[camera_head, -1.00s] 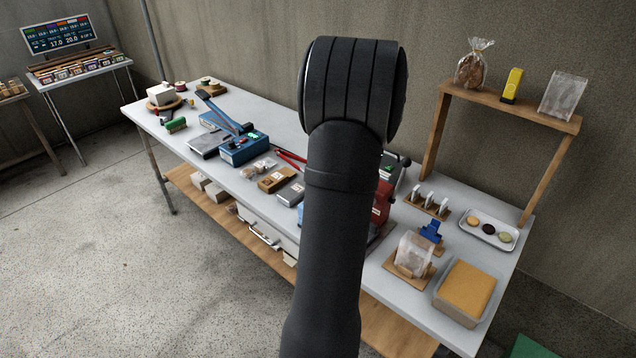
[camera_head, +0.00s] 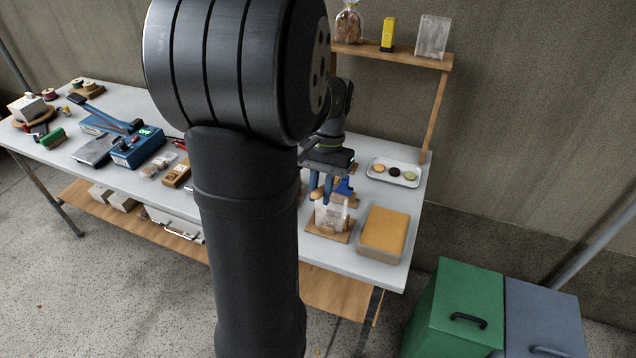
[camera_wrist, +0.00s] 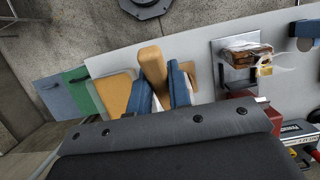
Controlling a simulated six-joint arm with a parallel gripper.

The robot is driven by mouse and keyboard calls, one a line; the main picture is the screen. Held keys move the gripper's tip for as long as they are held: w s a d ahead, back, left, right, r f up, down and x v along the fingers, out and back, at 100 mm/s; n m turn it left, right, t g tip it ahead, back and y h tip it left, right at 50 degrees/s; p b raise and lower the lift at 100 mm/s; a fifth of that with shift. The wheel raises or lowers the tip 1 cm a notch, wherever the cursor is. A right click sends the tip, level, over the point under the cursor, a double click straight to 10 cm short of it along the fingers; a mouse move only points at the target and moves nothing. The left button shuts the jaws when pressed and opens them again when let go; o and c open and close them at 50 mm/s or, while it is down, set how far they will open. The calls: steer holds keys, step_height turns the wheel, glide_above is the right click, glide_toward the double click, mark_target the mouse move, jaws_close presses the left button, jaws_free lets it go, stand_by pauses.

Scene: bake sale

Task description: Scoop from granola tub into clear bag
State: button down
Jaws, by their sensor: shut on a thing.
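My gripper (camera_head: 322,192) hangs over the right end of the table, close above the clear bag (camera_head: 332,214) on its wooden base. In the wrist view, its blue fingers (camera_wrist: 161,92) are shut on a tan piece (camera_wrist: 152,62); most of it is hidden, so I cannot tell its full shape. The granola tub (camera_head: 366,247), a clear box with a tan-orange top, stands right of the bag near the front edge. It also shows in the wrist view (camera_wrist: 114,92), left of the fingers. I cannot make out the bag there.
A tray of cookies (camera_head: 394,172) lies at the back right, below a wooden shelf (camera_head: 400,55). Green (camera_head: 460,305) and grey-blue (camera_head: 545,320) bins stand right of the table. My arm hides the table's middle.

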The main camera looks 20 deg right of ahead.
steer(key=shift+a+f, duration=0.1)
steer(key=shift+f, duration=0.55)
steer(key=shift+w+a+n+g+h, duration=0.15)
steer(key=shift+g+h, duration=0.35)
steer(key=shift+w+a+n+g+h, duration=0.15)
steer(key=shift+g+h, duration=0.35)
steer(key=shift+w+a+f+n+g+h, duration=0.15)
steer(key=shift+a+f+n+g+h, duration=0.15)
steer(key=shift+g+h, duration=1.05)
steer(key=shift+w+a+f+n+g+h, duration=0.15)
steer(key=shift+a+f+g+h, duration=0.5)
steer(key=shift+h, duration=1.2)
steer(key=shift+w+d+f+n+g+h, duration=0.15)
steer(key=shift+n+g+h, duration=0.1)
steer(key=shift+g+h, duration=1.2)
steer(key=shift+a, duration=0.1)
